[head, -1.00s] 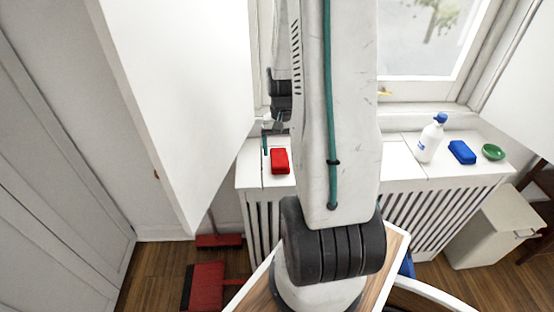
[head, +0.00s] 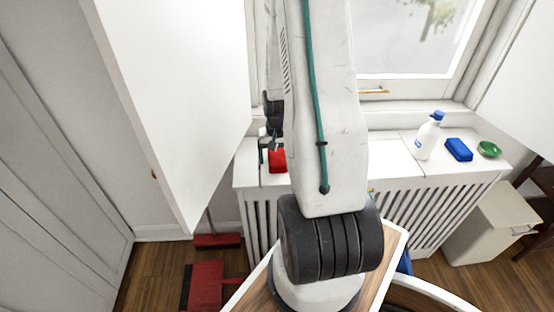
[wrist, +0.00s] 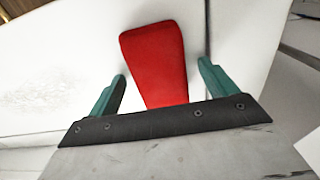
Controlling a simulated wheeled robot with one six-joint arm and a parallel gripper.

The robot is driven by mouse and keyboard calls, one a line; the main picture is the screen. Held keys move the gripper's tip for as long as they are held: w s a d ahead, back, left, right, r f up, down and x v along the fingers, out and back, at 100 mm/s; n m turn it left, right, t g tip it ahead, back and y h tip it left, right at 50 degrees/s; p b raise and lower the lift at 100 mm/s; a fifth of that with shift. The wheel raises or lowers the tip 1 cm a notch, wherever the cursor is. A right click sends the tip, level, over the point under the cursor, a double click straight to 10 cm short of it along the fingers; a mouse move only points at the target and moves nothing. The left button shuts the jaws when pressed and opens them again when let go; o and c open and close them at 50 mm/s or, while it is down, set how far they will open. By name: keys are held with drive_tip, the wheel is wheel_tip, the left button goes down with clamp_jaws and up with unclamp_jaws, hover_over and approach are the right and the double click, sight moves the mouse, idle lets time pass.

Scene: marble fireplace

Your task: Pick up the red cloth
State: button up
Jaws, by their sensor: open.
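The red cloth (head: 278,161) is a small folded block on the left part of the white radiator cover, partly hidden by my arm in the head view. In the wrist view the red cloth (wrist: 155,60) lies flat on the white surface, its near end between my two green fingers. My gripper (wrist: 162,82) is open, with a finger on each side of the cloth and a gap on both sides. In the head view my gripper (head: 266,152) is just left of the cloth, mostly small and dark.
The radiator cover (head: 385,155) stands under a window. A white spray bottle (head: 428,138), a blue cloth (head: 459,149) and a green bowl (head: 489,149) sit on its right part. An open white shutter or door panel (head: 170,90) stands to the left.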

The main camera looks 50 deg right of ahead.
drive_tip(key=c, duration=1.2)
drive_tip(key=shift+o, duration=0.2)
drive_tip(key=shift+r, duration=0.1)
